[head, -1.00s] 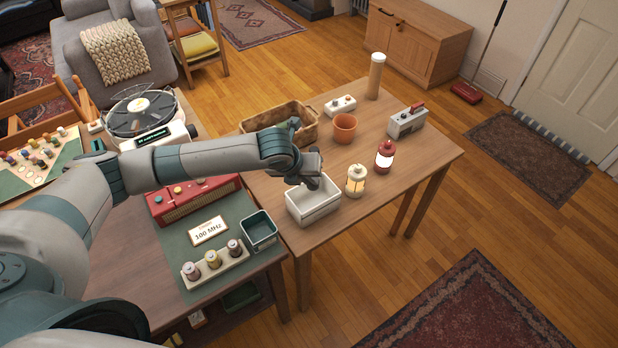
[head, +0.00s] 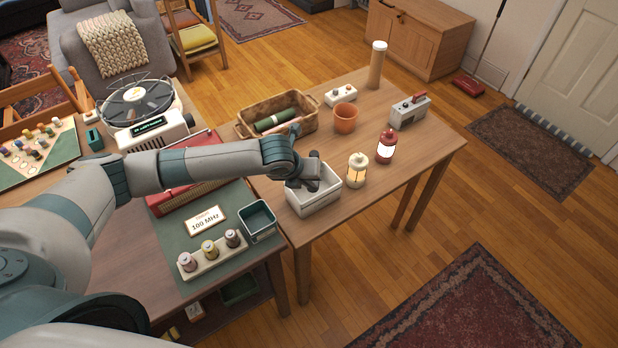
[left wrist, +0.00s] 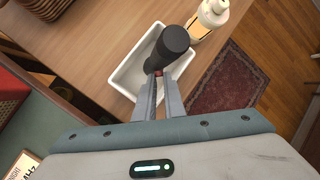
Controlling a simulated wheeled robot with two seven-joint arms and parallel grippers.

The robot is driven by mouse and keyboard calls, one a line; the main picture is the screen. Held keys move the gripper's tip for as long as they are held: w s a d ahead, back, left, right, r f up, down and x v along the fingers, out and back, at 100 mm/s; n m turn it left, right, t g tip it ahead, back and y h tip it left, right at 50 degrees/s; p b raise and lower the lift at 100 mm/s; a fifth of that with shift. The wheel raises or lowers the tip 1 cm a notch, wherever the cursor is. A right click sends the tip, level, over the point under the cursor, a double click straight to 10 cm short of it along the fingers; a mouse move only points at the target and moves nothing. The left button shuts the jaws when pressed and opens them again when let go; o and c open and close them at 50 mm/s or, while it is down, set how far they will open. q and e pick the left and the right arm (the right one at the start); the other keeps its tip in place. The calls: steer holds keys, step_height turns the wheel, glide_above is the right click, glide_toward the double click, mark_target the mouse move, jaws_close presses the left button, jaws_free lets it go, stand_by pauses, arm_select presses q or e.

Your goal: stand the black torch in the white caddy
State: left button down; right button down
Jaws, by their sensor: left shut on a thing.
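The white caddy (head: 318,202) stands on the wooden table near its left front corner; it also shows in the left wrist view (left wrist: 121,80). My left gripper (left wrist: 163,92) is shut on the black torch (left wrist: 172,42), a dark cylinder with a wider round head. In the left wrist view the torch is over the caddy's opening, and its lower end is hidden. In the head view my left gripper (head: 312,182) is at the caddy's opening, and I cannot tell whether the torch touches the caddy floor. My right gripper is out of view.
A green open box (head: 258,221) is on the left desk. The table's front right is clear.

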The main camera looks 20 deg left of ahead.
arm_select(q)
steer(key=shift+f, duration=0.7)
steer(key=c, duration=1.8)
jaws_free()
steer(key=shift+o, duration=0.2)
steer(key=b+v, duration=0.3)
steer(key=v, duration=1.4)
steer(key=shift+s, duration=0.2)
steer(key=shift+r, duration=0.1)
